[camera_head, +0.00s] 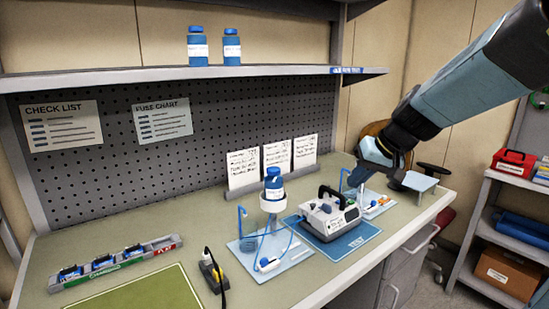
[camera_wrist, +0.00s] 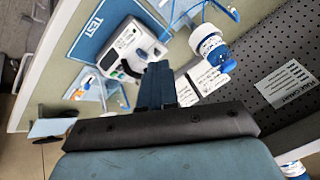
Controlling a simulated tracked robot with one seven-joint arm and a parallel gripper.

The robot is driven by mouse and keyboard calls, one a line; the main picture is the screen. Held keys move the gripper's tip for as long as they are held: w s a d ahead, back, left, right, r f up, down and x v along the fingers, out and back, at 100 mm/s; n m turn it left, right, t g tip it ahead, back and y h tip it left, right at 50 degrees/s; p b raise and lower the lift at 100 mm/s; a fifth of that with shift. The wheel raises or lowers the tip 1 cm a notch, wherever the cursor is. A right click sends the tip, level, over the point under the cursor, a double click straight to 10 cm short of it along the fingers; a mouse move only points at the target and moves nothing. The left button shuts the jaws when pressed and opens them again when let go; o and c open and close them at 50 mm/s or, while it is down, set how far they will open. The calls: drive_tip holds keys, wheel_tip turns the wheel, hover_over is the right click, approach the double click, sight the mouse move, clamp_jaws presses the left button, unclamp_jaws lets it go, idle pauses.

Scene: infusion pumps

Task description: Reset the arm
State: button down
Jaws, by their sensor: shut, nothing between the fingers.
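My arm reaches in from the upper right in the head view. My gripper (camera_head: 358,178) is shut and empty, held above the right part of the bench beside the infusion pump (camera_head: 330,217). In the wrist view my gripper (camera_wrist: 158,68) shows its fingers together, with the pump (camera_wrist: 128,45) beyond and to their left. The pump is a white-grey box with a dark handle, standing on the blue TEST mat (camera_head: 365,234). Whether my fingers touch anything cannot be seen clearly; they appear apart from the pump.
A blue-capped bottle (camera_head: 274,184) stands in a holder on a stand left of the pump. A charging rack (camera_head: 112,262) and a green mat (camera_head: 130,289) lie at the left. Two bottles (camera_head: 198,46) sit on the shelf (camera_head: 130,78). A side cart (camera_head: 476,215) stands at the right.

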drive_tip(key=s+d+r+h, duration=0.1)
drive_tip(key=s+h, duration=0.1)
drive_tip(key=s, duration=0.7)
drive_tip(key=s+d+h, duration=0.2)
drive_tip(key=s, duration=0.6)
drive_tip(key=shift+s+d+r+m+t+h, duration=0.3)
drive_tip(key=shift+s+r+m, duration=0.05)
drive_tip(key=shift+r+m, duration=0.05)
idle(1.2)
